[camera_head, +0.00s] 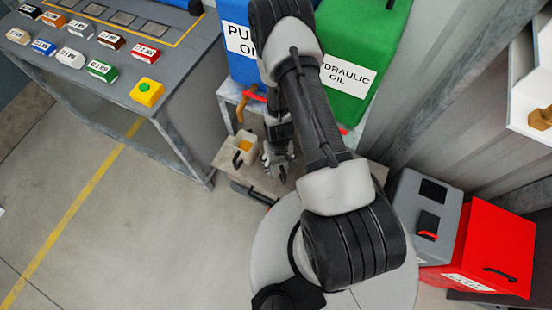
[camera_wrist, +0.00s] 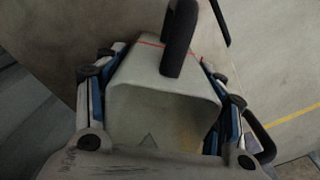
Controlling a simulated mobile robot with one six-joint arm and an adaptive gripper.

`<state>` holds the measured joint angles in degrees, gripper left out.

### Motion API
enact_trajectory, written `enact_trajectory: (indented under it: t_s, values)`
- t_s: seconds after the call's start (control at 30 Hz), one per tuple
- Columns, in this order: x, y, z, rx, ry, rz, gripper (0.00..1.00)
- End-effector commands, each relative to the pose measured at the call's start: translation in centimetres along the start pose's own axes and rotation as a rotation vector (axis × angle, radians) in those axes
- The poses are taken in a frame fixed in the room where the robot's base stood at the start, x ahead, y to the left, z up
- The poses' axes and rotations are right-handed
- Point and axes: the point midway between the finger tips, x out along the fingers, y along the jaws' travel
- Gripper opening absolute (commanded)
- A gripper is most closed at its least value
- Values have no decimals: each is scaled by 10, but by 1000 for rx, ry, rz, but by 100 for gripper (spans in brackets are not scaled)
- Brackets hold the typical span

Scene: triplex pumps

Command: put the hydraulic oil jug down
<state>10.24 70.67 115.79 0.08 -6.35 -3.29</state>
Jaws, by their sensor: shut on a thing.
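The pale jug (camera_wrist: 160,105) fills the middle of the wrist view, with a black handle (camera_wrist: 179,40) at its far side and a thin red line near its top edge in the picture. My gripper (camera_wrist: 165,85) is shut on it, with a finger on each side. A faint yellow tint shows in its lower right part. In the head view, a beige jug (camera_head: 247,143) with a black handle and yellow inside shows just left of my gripper (camera_head: 278,168), low before the tanks. It looks like the same jug. Its underside is hidden, so I cannot tell whether it touches a surface.
A green hydraulic oil tank (camera_head: 351,45) and a blue tank (camera_head: 240,68) stand behind on a grey stand. A grey bench (camera_head: 110,75) with labelled blocks is at left. A red box (camera_head: 490,240) and grey case (camera_head: 420,200) stand at right. Floor at left is clear.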

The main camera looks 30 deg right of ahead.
Motion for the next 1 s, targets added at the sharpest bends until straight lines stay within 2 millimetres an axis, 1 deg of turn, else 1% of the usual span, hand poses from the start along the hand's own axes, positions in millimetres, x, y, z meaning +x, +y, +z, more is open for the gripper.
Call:
enact_trajectory:
  t_s: [0.17,0.33,0.37,0.63,1.0]
  values:
    - [-2,0,-1,0,2,0,36]
    - [3,0,-1,0,2,0,36]
    - [2,0,-1,0,2,0,65]
    - [2,0,-1,0,2,0,83]
    - [-1,0,-1,0,2,0,83]
